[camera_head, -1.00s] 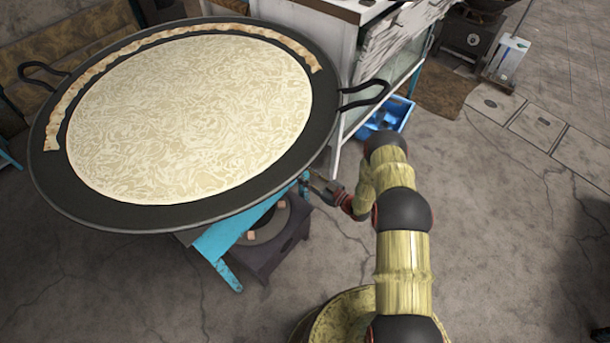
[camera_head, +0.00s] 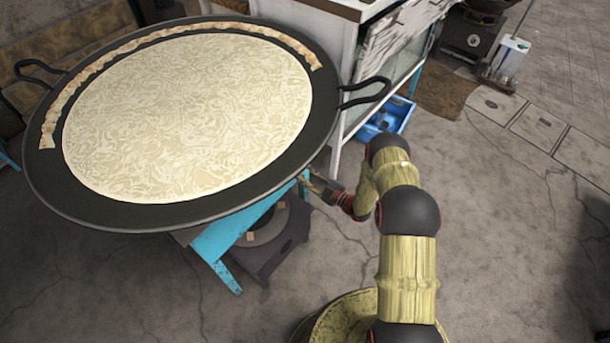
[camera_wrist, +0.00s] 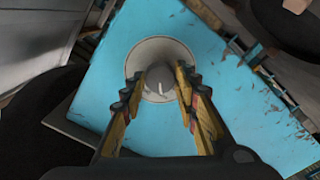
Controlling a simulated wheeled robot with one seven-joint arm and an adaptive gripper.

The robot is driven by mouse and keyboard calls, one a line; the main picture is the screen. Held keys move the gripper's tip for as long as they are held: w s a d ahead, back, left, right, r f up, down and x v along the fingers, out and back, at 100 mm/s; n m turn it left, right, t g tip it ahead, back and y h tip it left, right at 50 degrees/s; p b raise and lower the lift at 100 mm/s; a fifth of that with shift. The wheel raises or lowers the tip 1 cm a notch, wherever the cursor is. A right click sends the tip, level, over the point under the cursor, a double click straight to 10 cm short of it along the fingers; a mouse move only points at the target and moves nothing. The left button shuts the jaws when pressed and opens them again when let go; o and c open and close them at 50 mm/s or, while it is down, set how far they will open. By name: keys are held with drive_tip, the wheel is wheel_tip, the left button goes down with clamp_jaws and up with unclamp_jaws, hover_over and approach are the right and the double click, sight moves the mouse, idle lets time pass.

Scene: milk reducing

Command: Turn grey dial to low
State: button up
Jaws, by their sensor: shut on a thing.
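The grey dial (camera_wrist: 159,83) is in the middle of the wrist view, a raised knob on a round pale plate (camera_wrist: 150,47) fixed to a blue panel (camera_wrist: 105,65). A white mark shows on the knob. My gripper (camera_wrist: 160,80) has one finger on each side of the knob and is shut on it. In the head view my gripper (camera_head: 322,186) reaches the right side of the blue stand (camera_head: 222,243) under the big pan. The dial itself is hidden there, and no low marking can be read.
A wide black pan (camera_head: 100,215) with pale milk overhangs the stand, its handle (camera_head: 365,92) close to my arm. A dark burner box (camera_head: 275,255) sits below. A white cabinet (camera_head: 345,60) and blue crate (camera_head: 390,117) stand behind.

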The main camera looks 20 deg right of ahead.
idle(0.4)
drive_tip(key=o, duration=1.2)
drive_tip(key=v, duration=1.2)
